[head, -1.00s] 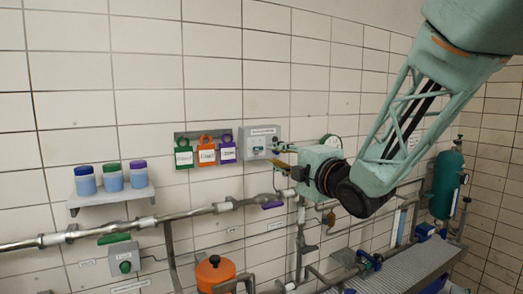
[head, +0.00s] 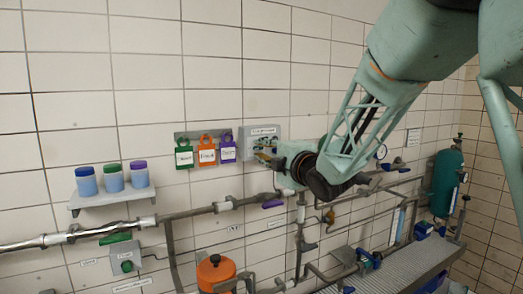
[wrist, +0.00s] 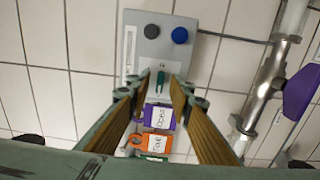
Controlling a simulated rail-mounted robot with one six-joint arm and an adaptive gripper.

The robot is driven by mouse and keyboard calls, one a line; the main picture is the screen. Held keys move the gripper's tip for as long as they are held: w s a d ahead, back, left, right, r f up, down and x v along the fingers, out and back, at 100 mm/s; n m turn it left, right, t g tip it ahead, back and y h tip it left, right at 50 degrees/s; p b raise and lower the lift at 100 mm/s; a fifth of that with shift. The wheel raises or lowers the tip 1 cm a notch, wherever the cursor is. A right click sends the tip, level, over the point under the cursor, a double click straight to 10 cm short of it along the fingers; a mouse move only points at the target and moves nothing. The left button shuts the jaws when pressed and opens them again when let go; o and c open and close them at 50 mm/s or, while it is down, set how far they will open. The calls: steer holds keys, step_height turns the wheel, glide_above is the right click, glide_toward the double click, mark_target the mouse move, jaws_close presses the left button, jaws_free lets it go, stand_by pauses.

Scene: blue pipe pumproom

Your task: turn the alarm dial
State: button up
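A grey control box (head: 258,135) is on the tiled wall in the head view, its label too small to read. I cannot tell for sure which is the alarm dial. My gripper (head: 266,157) is in front of the box's lower part and hides some of it.
Purple, orange (head: 206,153) and green tags hang left of the box. Pipes (head: 190,213) run along the wall below. A shelf with jars (head: 113,198) and a second grey box with a green knob (head: 126,266) are farther left.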

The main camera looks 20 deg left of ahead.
steer(key=shift+c, duration=0.2)
jaws_close()
steer(key=shift+f+m+b, duration=0.1)
steer(key=shift+m+b, duration=0.4)
steer(key=shift+b, duration=0.15)
steer(key=shift+m+b, duration=1.1)
steer(key=shift+b, duration=0.05)
steer(key=m+b, duration=0.2)
steer(key=m, duration=0.2)
steer(key=shift+m+b, duration=0.3)
steer(key=shift+m, duration=1.9)
